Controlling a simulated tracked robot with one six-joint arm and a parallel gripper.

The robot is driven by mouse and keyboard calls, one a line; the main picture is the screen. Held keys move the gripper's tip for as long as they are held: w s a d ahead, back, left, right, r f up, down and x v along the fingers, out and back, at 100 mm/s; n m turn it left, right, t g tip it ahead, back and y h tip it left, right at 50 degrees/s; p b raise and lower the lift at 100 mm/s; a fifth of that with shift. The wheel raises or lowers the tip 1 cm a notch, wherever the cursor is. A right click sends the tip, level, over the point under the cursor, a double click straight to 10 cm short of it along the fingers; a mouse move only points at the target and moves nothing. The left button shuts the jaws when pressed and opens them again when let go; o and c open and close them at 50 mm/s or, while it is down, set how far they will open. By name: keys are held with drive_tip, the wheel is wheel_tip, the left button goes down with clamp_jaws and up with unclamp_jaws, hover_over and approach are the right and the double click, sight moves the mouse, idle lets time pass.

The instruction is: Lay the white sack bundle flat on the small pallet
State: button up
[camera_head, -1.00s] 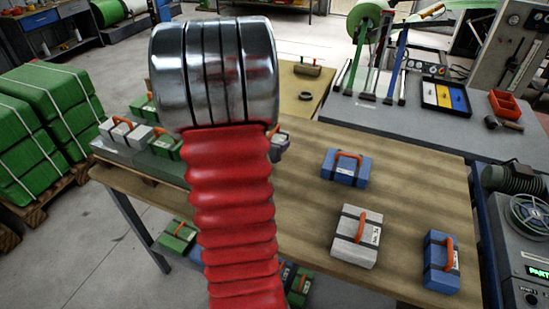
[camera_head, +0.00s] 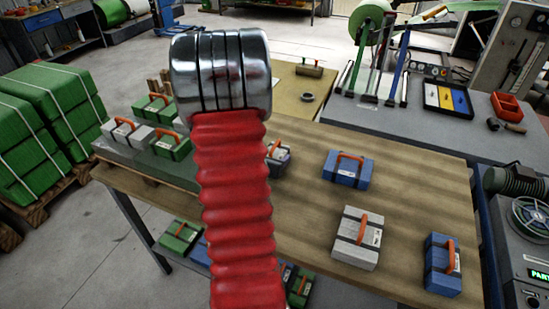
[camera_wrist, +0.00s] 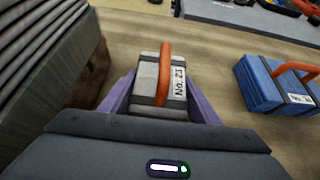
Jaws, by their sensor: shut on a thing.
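The white sack bundle (camera_wrist: 159,85), with an orange handle, dark straps and a "No. 23" label, is between the purple fingers of my gripper (camera_wrist: 160,100) in the wrist view. The gripper is shut on it. In the head view my red arm hides the gripper and most of this area; part of a bundle with an orange handle (camera_head: 279,160) shows at the arm's right edge. The small pallet (camera_head: 150,181) is on the left end of the table, its top sheet carrying a white bundle (camera_head: 125,132) and green bundles (camera_head: 154,108) (camera_head: 171,146).
Blue bundles (camera_head: 347,168) (camera_head: 443,265) and another white bundle (camera_head: 357,238) lie on the wooden table (camera_head: 420,180). A ridged grey stack (camera_wrist: 45,60) is close on the left in the wrist view. More bundles (camera_head: 180,236) lie below the table edge.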

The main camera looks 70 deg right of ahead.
drive_tip(key=shift+f, duration=0.3)
drive_tip(key=o, duration=1.1)
drive_tip(key=shift+a+r, duration=0.1)
drive_tip(key=shift+r, duration=0.05)
drive_tip(key=shift+v, duration=3.65)
drive_tip(key=shift+w+r, duration=0.1)
